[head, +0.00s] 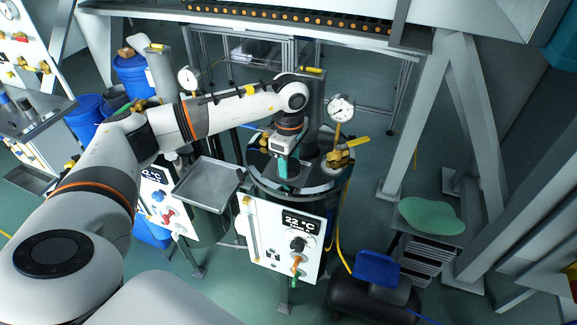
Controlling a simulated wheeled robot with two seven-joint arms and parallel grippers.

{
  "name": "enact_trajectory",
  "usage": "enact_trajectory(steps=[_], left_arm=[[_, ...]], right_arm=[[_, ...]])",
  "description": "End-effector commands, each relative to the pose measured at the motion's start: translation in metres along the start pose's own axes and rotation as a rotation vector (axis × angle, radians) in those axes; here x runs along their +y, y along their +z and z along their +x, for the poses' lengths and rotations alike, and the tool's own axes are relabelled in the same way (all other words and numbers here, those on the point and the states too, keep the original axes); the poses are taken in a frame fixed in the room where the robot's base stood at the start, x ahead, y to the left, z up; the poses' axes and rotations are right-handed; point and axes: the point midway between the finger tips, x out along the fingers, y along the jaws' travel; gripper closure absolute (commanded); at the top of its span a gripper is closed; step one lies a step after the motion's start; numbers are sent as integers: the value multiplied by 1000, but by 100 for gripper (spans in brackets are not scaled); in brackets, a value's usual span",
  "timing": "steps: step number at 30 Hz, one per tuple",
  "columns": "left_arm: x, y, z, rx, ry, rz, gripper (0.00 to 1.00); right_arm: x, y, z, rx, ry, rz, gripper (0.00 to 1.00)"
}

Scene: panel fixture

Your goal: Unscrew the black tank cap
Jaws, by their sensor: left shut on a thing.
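The tank (262,183) stands near the middle of the head view, with a round metal lid. My left gripper (285,178) reaches down over the lid, its teal fingers shut on the black tank cap. The cap is mostly hidden by the fingers and blends with the dark lid, so its outline and how far it is turned cannot be made out. My right gripper is not in view.
A gauge (341,108) and yellow-handled valve (345,153) rise at the lid's right. A control panel (285,238) is on the tank's front. A metal tray (208,184) is at the left. A grey frame leg (418,120) stands right.

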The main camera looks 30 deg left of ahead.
Motion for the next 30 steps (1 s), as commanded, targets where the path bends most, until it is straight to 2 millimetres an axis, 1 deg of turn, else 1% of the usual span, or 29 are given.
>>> enact_trajectory(steps=[3,10,18,27,30], left_arm=[[0,0,0,0,-1,-44,75],[0,0,0,0,-1,-53,75],[0,0,0,0,-1,-319,75],[0,0,0,0,-1,-346,75],[0,0,0,0,0,-421,75]], right_arm=[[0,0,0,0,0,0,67],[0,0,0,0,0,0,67],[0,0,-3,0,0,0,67],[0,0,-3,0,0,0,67],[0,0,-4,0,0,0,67]])
